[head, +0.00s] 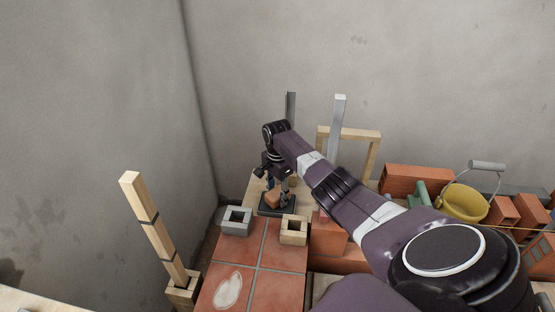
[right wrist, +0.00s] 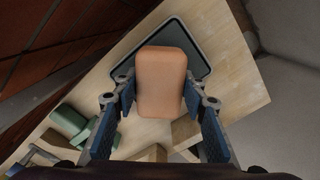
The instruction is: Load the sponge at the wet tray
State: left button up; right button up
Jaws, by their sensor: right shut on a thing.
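The sponge (right wrist: 161,82) is an orange-tan block with rounded edges. In the right wrist view it sits between the two fingers of my right gripper (right wrist: 165,100), which is shut on it. The dark wet tray (right wrist: 197,58) shows behind the sponge, lying on a pale wooden board. In the head view my right gripper (head: 278,188) points down over the tray (head: 269,210), with the sponge (head: 273,199) low between its fingers. I cannot tell whether the sponge touches the tray. My left gripper is not in view.
A grey hollow block (head: 236,221) and a wooden hollow block (head: 294,230) stand near the tray on red tiles (head: 236,262). A pale patch (head: 228,290) marks one tile. A wooden post (head: 153,230) stands left. A yellow bucket (head: 462,203) and bricks (head: 412,180) are right.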

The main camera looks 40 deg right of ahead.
aim_at(278, 192)
jog(key=shift+f, duration=0.35)
jog(key=shift+f, duration=0.1)
dwell(1.6)
notch_tip(278, 192, up, 7)
jog(key=p, duration=0.8)
dwell(0.4)
dwell(0.4)
